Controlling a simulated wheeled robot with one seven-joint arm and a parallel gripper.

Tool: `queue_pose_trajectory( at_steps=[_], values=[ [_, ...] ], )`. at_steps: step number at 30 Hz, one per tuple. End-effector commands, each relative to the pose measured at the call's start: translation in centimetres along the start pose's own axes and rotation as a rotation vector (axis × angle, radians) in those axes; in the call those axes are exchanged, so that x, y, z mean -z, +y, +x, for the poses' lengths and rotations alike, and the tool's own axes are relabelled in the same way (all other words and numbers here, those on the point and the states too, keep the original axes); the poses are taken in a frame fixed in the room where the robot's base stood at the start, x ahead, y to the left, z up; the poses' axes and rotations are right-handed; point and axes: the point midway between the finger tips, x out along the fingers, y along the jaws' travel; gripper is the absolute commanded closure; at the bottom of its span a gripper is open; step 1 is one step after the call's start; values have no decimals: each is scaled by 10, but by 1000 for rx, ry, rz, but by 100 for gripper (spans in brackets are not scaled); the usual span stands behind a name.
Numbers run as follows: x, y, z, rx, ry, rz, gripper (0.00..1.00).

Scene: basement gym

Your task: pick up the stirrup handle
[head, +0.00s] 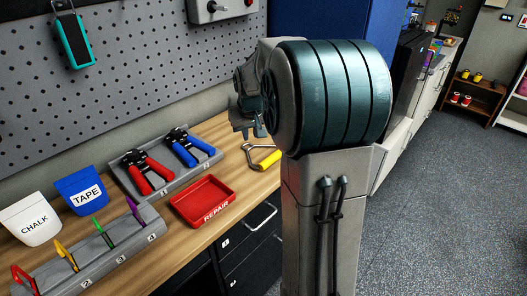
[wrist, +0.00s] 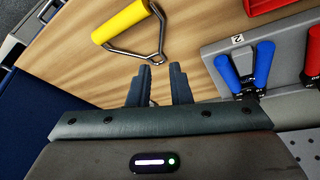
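The stirrup handle, with a yellow grip and a metal loop, lies on the wooden bench top in the head view (head: 266,158), right of the red tray and partly hidden by my arm. In the wrist view its yellow grip (wrist: 119,21) is at the upper left, and its metal loop narrows toward the fingers. My gripper (wrist: 162,72) is open and empty, with bare wood showing between its fingers. The fingertips are just short of the loop in the picture; their height above the bench is unclear. In the head view my gripper (head: 251,130) is partly visible above the bench.
A red REPAIR tray (head: 203,201) and a grey rack (head: 165,178) with red-handled (head: 147,172) and blue-handled (head: 189,146) grippers stand left of the handle. The CHALK (head: 31,219) and TAPE (head: 82,192) bins are farther left. A pegboard (head: 130,80) rises behind the bench.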

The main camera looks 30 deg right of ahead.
Motion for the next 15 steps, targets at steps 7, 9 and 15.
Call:
queue_pose_trajectory(
  at_steps=[7, 9, 15],
  values=[
    [6, 6, 32, -1, 0, 3, 82],
    [6, 6, 46, -2, -1, 3, 82],
    [6, 6, 79, -2, 1, 3, 82]
  ],
)
